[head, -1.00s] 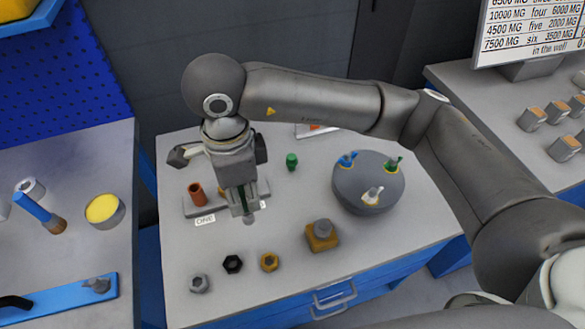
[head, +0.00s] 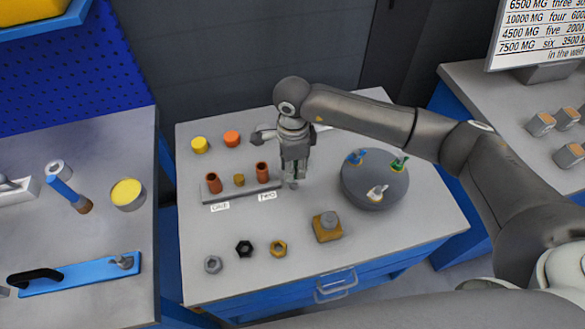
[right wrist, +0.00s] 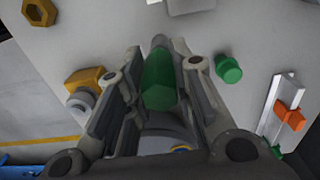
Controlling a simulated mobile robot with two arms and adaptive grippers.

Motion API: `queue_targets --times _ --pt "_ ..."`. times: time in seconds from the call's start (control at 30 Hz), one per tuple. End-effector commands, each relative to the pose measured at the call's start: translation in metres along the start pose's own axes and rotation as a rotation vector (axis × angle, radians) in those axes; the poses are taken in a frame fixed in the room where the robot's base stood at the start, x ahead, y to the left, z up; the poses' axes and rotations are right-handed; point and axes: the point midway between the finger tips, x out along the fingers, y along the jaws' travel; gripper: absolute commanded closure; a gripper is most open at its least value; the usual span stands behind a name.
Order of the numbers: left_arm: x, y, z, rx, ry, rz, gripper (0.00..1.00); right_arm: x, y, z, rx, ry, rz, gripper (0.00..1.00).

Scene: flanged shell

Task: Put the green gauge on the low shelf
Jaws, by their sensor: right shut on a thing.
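My right gripper (head: 293,178) hangs fingers-down over the table, just right of the small grey rack (head: 240,193). In the right wrist view, the gripper (right wrist: 161,62) is shut on a green gauge (right wrist: 160,82), its fingers on both sides. A grey end of the gauge shows past the fingertips. In the head view the fingers mostly hide the gauge. I cannot tell which surface is the low shelf. My left gripper is not in view.
The grey round shell (head: 375,200) with blue, green and white fittings stands right of my gripper. A yellow block (head: 327,227) and several nuts lie in front. Yellow (head: 200,145) and orange (head: 232,138) pieces lie behind. A green cap (right wrist: 229,68) shows in the wrist view.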

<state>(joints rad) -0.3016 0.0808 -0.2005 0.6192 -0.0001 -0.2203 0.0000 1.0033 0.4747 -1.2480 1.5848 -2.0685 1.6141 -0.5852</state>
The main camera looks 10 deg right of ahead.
Motion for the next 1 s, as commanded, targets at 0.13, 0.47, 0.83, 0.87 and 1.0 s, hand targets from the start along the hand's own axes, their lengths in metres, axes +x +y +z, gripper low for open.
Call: queue_targets --times 0.13,0.47,0.83,0.87,1.0 --pt "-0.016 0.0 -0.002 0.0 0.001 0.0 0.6 0.015 0.002 0.002 -0.002 -0.002 0.004 1.0" --pt "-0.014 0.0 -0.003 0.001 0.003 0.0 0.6 0.022 0.002 0.002 -0.003 -0.002 0.002 1.0" --pt "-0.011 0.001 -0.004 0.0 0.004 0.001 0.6 0.025 0.002 0.002 -0.003 -0.002 0.003 0.56" --pt "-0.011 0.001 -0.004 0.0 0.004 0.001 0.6 0.025 0.002 0.002 -0.003 -0.002 0.003 0.56" --pt "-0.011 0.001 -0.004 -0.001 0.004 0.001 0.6 0.025 0.002 0.002 -0.003 -0.002 0.003 0.56"
